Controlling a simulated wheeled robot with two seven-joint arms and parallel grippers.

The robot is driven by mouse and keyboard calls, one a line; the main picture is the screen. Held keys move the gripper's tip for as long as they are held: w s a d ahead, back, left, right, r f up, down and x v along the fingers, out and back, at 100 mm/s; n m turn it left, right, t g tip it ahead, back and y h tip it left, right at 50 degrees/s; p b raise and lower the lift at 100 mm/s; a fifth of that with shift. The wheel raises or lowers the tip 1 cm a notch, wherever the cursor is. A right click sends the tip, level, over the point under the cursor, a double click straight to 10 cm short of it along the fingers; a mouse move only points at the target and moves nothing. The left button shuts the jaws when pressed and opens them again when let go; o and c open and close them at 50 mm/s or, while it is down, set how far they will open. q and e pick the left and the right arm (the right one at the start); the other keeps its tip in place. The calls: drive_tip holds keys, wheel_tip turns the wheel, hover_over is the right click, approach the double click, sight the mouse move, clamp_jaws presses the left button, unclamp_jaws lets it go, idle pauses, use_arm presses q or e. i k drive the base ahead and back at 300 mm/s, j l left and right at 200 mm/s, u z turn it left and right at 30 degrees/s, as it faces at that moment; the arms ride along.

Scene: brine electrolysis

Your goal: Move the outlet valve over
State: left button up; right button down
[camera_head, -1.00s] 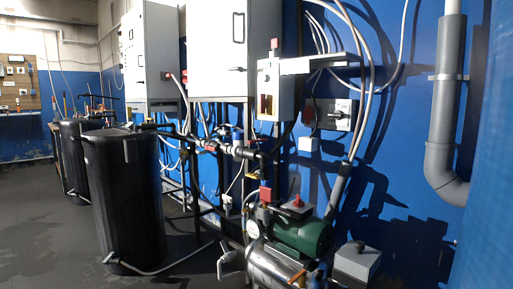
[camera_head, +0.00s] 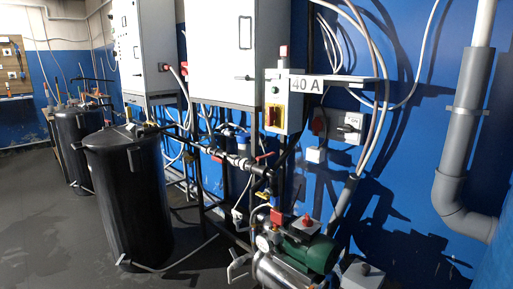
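I cannot tell which of these is the outlet valve. A small yellow handle (camera_head: 287,213) shows lower down, above the pump. Neither of my grippers is in view.
A tall black tank (camera_head: 133,205) stands at the left, with another black tank (camera_head: 72,150) behind it. A green pump motor (camera_head: 310,250) with a steel vessel is at the lower middle. Grey cabinets (camera_head: 225,50) hang above. Open floor (camera_head: 40,220) lies at left.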

sight(260, 158)
drive_tip(key=i+j, duration=0.6)
drive_tip(key=i, duration=0.15)
drive_tip(key=i+j+z, duration=0.1)
drive_tip(key=i+j, duration=0.45)
drive_tip(key=i, duration=0.15)
